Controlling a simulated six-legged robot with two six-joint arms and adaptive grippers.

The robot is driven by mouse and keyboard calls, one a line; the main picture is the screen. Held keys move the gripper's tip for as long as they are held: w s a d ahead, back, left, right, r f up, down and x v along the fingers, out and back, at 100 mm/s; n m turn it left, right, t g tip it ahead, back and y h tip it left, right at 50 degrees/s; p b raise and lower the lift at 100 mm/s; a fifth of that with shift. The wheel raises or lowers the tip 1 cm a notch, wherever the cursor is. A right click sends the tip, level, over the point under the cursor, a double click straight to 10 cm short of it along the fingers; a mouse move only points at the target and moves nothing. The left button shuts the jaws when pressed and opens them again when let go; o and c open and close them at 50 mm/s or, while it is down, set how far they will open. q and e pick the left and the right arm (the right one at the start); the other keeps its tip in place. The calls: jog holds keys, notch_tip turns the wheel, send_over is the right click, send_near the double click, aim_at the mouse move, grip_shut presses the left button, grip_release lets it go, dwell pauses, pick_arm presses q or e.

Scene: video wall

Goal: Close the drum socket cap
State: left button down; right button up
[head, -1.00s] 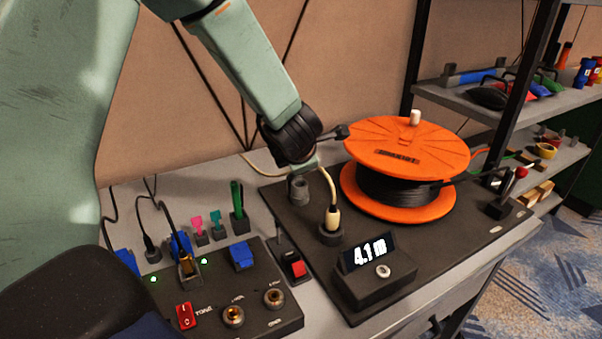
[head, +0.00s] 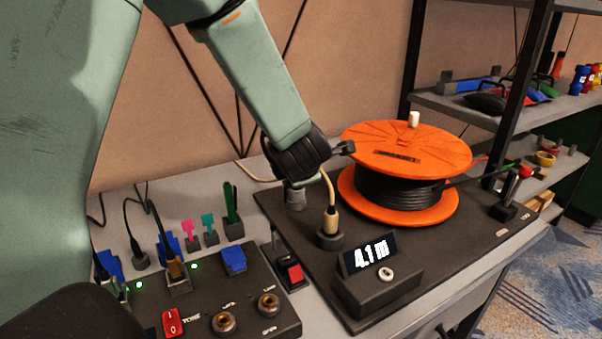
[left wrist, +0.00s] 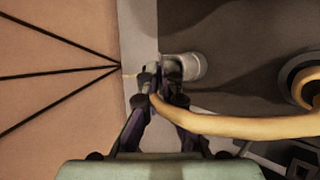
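The orange cable drum (head: 405,150) stands on a black base plate (head: 455,240). A grey cylindrical socket piece (head: 296,197) stands on the plate left of the drum; it also shows in the left wrist view (left wrist: 188,67). I cannot tell its cap apart clearly. A beige plug (head: 331,220) stands upright in a black socket, its beige cable (left wrist: 235,126) curving past my gripper. My left gripper (left wrist: 162,90) is beside the grey piece, its fingertips close together across the cable's path. Whether they hold anything is unclear. My right gripper is not in view.
A length display reading 4.1 m (head: 368,255) stands in front of the plug. A black panel (head: 235,300) with a red switch and brass jacks lies at front left. Shelves (head: 500,100) with tools stand at the right.

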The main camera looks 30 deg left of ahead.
pick_arm(q)
jog(key=c, duration=1.7)
grip_release()
jog(key=shift+s, duration=0.15)
jog(key=shift+o, duration=0.7)
jog(key=v, duration=1.2)
